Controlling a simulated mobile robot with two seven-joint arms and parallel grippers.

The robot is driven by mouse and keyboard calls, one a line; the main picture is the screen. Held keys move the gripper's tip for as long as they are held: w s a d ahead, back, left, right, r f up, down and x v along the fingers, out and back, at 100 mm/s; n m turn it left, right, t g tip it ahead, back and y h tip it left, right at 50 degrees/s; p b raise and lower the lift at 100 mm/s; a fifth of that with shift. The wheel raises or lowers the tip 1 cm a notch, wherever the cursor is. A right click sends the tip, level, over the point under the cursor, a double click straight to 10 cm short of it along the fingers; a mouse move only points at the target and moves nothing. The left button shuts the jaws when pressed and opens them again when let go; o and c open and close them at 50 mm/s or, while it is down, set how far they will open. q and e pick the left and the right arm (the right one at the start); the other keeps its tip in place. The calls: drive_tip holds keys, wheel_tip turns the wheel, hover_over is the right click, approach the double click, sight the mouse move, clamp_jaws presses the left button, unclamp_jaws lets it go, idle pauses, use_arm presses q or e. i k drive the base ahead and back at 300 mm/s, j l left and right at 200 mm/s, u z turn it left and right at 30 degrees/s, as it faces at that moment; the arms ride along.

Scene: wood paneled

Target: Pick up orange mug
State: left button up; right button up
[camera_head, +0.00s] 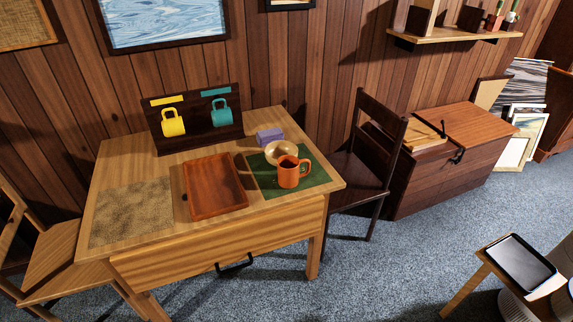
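The orange mug (289,173) stands upright on a green mat (318,177) at the right side of the wooden table. It looks dark inside, and its handle points to the right. A tan bowl (281,151) sits right behind it, partly covered by the mug. Neither of my grippers shows in the head view.
A reddish-brown tray (214,186) lies left of the mat. A dark chair (361,165) stands close on the right.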

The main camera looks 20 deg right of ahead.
sight(288, 166)
drive_tip(key=i+l+u, duration=0.15)
drive_tip(key=l+u, duration=0.55)
drive_tip(key=l, duration=0.15)
drive_tip(key=i+l+u, duration=0.1)
drive_tip(key=l+u, duration=0.25)
drive_tip(key=l, duration=0.15)
